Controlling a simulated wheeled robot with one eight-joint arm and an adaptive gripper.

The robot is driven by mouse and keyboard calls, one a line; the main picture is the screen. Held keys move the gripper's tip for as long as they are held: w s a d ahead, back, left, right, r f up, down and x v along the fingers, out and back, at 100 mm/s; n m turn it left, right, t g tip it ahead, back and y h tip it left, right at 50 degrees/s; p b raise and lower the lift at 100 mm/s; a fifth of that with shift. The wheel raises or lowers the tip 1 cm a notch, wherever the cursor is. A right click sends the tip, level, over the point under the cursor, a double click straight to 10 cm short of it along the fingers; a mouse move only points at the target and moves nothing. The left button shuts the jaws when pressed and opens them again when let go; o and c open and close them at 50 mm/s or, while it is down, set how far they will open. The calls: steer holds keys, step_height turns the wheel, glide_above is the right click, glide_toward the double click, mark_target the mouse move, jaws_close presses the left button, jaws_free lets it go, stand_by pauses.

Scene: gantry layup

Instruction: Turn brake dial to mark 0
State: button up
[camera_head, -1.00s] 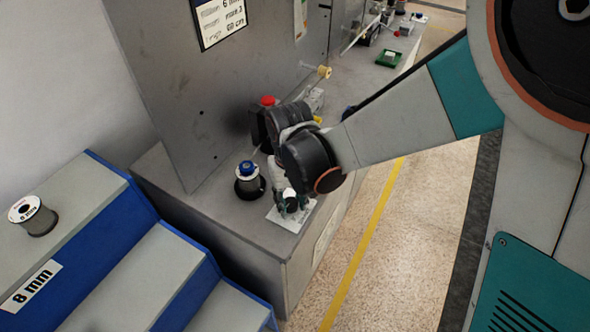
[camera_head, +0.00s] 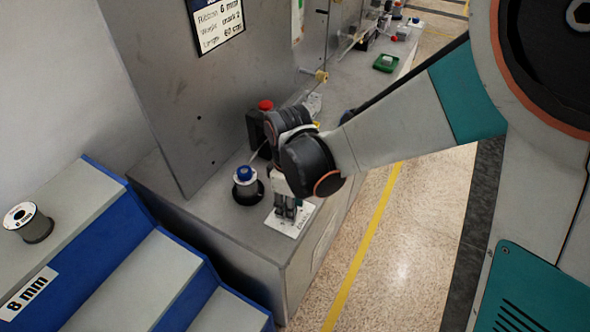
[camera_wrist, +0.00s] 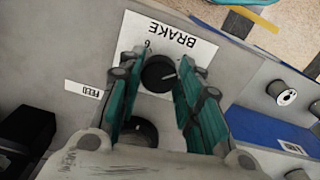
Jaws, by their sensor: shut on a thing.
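The brake dial (camera_wrist: 158,75) is a dark round knob with a short white line on it. It sits on a white plate (camera_wrist: 190,52) lettered BRAKE, with a 6 readable near the dial. In the wrist view the line points right, toward one finger; no 0 is readable, and the fingers cover part of the plate. My gripper (camera_wrist: 155,80) is shut on the dial, with a teal finger on either side. In the head view my gripper (camera_head: 285,213) points down onto the plate (camera_head: 303,208), and the dial is hidden behind the fingers.
A spool with a blue cap (camera_head: 243,175) stands close left of my gripper. A black box with a red button (camera_head: 265,105) is behind it. A FEED label (camera_wrist: 83,89) lies beside the plate. Blue-edged steps (camera_head: 135,285) hold another spool (camera_head: 33,224) at left.

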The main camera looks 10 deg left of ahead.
steer(key=shift+n, duration=0.5)
steer(key=o, duration=1.1)
steer(key=shift+c, duration=0.2)
